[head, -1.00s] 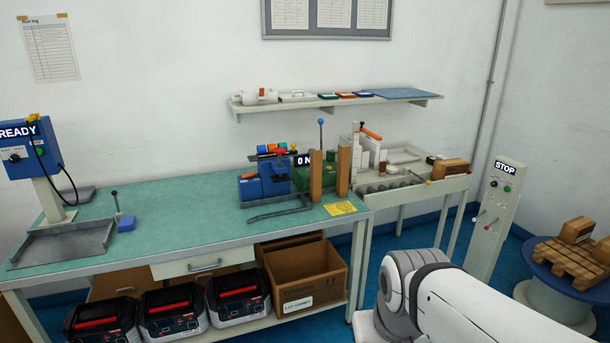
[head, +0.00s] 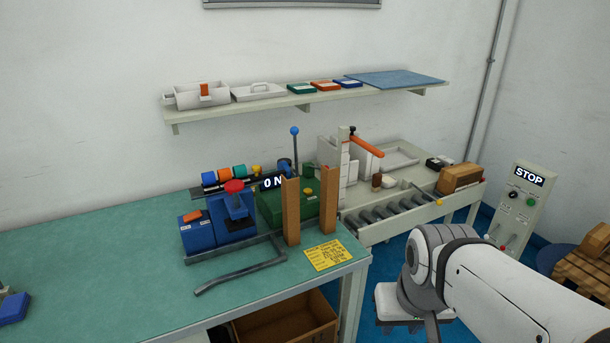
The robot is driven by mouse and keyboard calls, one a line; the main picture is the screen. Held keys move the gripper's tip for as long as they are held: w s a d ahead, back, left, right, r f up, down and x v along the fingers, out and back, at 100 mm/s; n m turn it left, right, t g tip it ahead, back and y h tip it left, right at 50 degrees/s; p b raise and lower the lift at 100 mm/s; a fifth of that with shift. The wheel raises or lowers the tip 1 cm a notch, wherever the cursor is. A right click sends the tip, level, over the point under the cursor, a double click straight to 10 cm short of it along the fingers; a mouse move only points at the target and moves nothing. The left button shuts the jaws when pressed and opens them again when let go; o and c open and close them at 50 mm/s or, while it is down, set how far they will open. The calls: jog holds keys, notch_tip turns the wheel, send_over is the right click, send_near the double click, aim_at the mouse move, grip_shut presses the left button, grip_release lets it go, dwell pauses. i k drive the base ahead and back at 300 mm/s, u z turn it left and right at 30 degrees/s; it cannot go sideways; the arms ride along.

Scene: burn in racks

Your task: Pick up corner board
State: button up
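Two tall brown upright pieces that look like corner boards stand near the right end of the green bench. The left one (head: 291,211) is in front of a green device (head: 270,207), and the right one (head: 328,200) is beside it, with a gap between them. I cannot tell for certain which is the corner board of the task. My white arm is at the lower right, apart from the bench objects.
A blue device with a red knob (head: 235,188) and a bent grey metal bar (head: 240,276) are left of the boards. A yellow label (head: 324,254) lies at the bench corner. A roller conveyor (head: 388,218) adjoins on the right. The bench's left part (head: 90,250) is mostly clear.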

aim_at(290, 188)
jog(key=z, duration=0.1)
jog(key=i, duration=1.1)
jog(key=z, duration=0.05)
